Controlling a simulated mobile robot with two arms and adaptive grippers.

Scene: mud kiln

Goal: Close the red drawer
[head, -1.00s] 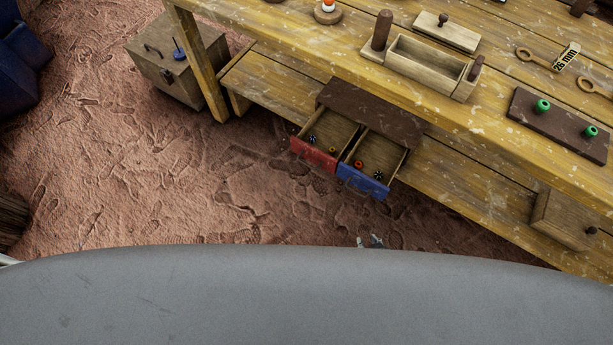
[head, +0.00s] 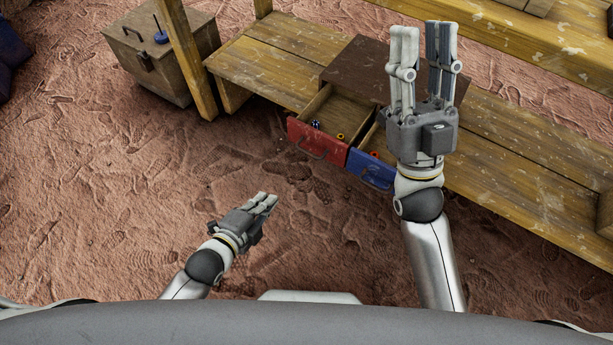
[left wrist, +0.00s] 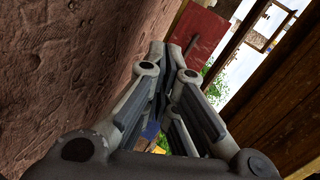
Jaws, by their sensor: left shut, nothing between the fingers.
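The red drawer (head: 310,139) is pulled out of a small dark-topped cabinet (head: 357,66) on the bench's lower shelf. It holds a dark small part and a yellow ring. The blue drawer (head: 371,169) beside it is also out, partly hidden by my right arm. My left gripper (head: 270,201) is shut and empty, low in front of the red drawer and apart from it. In the left wrist view, my left gripper (left wrist: 168,62) points toward the red drawer front (left wrist: 199,32). My right gripper (head: 422,28) is open and empty, raised above the cabinet's right side.
The lower shelf (head: 275,72) extends left of the cabinet, and more planks lie to its right. A wooden box (head: 155,65) stands on the ground behind a bench leg (head: 188,58). The sandy ground before the drawers is clear apart from my left arm.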

